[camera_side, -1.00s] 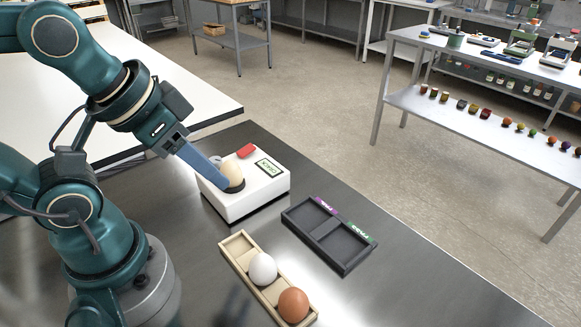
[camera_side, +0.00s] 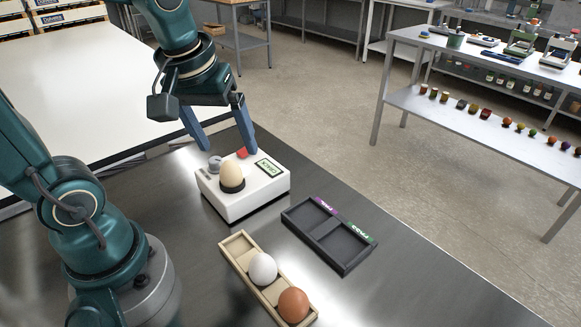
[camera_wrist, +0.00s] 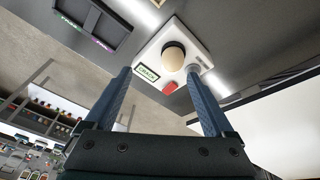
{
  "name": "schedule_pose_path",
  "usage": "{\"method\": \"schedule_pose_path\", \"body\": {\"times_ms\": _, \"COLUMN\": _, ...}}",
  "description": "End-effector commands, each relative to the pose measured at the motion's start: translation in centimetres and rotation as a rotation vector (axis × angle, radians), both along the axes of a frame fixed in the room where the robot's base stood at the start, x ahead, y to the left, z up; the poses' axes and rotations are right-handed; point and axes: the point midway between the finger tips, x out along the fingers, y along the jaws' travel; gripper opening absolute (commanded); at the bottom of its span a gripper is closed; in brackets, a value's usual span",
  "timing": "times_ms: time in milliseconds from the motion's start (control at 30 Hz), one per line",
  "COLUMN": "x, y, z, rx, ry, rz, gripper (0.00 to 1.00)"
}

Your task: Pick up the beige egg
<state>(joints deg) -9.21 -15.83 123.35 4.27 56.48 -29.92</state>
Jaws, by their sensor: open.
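The beige egg (camera_side: 232,173) stands upright in a dark round cup on the white device (camera_side: 243,206), whose green-framed label reads CRACK. My gripper (camera_side: 225,147) is open and empty, above and behind the egg, its blue fingers spread and pointing down near the device's back edge. In the wrist view the egg (camera_wrist: 173,56) lies ahead of the two open fingers (camera_wrist: 163,75), with nothing between them. The egg is clear of the fingers.
A wooden tray (camera_side: 237,245) holds a white egg (camera_side: 263,268) and a brown egg (camera_side: 293,305). A dark two-compartment tray (camera_side: 328,238) with purple and green labels stands empty at right. A red button (camera_side: 242,153) and a grey knob (camera_side: 214,163) sit on the device near the egg.

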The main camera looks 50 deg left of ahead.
Motion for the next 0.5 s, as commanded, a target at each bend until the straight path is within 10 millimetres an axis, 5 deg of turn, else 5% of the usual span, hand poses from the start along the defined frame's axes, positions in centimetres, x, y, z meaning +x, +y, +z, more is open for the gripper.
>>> {"method": "schedule_pose_path", "body": {"times_ms": 200, "x": 1.3, "y": 2.4, "z": -2.3, "rx": -0.02, "ry": 0.114, "rz": 0.127, "gripper": 0.88}}
{"method": "schedule_pose_path", "body": {"times_ms": 500, "x": 1.2, "y": 3.1, "z": -4.8, "rx": -0.028, "ry": 0.153, "rz": 0.147, "gripper": 0.88}}
